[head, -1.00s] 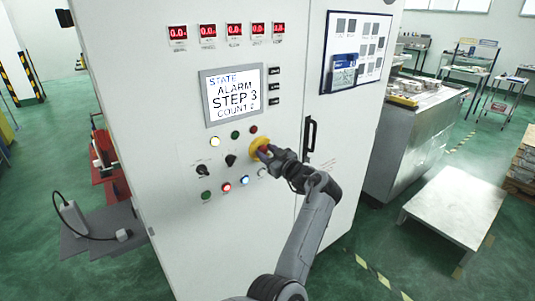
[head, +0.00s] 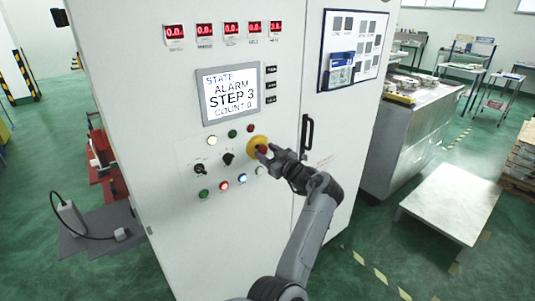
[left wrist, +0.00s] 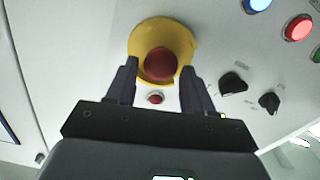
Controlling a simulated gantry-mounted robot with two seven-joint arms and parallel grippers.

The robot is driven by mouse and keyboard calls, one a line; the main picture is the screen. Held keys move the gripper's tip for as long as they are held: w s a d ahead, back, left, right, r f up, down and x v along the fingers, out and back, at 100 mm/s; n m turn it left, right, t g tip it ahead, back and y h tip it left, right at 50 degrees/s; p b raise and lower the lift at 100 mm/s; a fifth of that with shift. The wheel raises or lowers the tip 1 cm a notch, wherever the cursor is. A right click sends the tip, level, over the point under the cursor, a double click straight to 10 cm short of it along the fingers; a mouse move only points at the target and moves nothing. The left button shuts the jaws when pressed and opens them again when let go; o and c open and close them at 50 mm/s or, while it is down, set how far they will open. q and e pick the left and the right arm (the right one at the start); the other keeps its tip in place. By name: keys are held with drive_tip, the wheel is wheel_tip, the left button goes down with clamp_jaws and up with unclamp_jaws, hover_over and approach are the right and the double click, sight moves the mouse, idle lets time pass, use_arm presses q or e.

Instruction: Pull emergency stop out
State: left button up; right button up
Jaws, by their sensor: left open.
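The emergency stop is a red mushroom button (head: 262,149) on a round yellow collar (head: 257,142), on the front of the white cabinet. My left gripper (head: 266,156) is right at it, coming from the lower right. In the left wrist view the red button (left wrist: 160,64) and yellow collar (left wrist: 150,33) lie straight ahead. The left gripper (left wrist: 159,70) is open there, with one dark finger on each side of the button. I cannot tell whether the fingers touch it. My right gripper is not in view.
Other buttons and black knobs (head: 228,159) sit left of the stop. The screen (head: 231,95) above reads STATE ALARM STEP 3. A black door handle (head: 307,132) stands close to the right of the gripper. A low table (head: 452,203) and a metal bench (head: 412,140) are further right.

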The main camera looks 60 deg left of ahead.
use_arm(q)
drive_tip(key=shift+d, duration=0.15)
drive_tip(key=d, duration=1)
drive_tip(key=shift+w+d+b, duration=0.3)
drive_tip(key=shift+b, duration=0.05)
drive_tip(key=shift+f, duration=0.1)
